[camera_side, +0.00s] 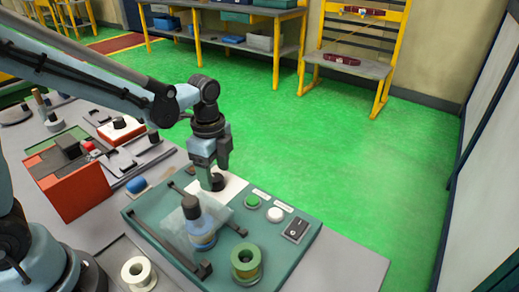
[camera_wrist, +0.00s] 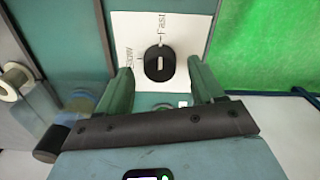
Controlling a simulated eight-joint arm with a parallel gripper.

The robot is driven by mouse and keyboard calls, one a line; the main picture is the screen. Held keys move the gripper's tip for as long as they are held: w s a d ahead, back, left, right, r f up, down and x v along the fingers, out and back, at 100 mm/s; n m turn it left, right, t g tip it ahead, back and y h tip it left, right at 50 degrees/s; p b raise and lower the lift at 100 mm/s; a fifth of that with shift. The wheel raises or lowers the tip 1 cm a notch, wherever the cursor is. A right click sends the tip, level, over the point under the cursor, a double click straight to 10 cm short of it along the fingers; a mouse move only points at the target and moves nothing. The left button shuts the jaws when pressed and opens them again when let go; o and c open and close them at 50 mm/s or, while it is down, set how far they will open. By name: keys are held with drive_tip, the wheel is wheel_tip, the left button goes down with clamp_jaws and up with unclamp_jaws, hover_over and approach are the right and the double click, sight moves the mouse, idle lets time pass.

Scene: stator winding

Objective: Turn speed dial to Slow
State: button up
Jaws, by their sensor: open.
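The speed dial is a black round knob (camera_wrist: 158,58) with a pale mark on its top. It sits on a white plate (camera_wrist: 188,28) lettered "Fast" above the knob and a partly readable "Slow" to its left. Which label the mark points to is unclear. In the side view the dial (camera_side: 218,184) shows just under my gripper (camera_side: 210,166). In the wrist view my gripper (camera_wrist: 162,84) is open and empty, with a green-grey finger toward each side of the dial. Whether the fingertips are level with the knob cannot be told.
The plate lies on a green panel (camera_side: 262,232) with a green button (camera_side: 253,201), a white button (camera_side: 275,214), a black switch (camera_side: 296,229) and a green spool (camera_side: 246,262). A clear guard (camera_side: 180,224) stands close left of the gripper. A red box (camera_side: 80,190) stands farther left.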

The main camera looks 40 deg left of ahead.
drive_tip(key=shift+f, duration=0.4)
drive_tip(key=c, duration=1.1)
drive_tip(key=shift+o, duration=0.2)
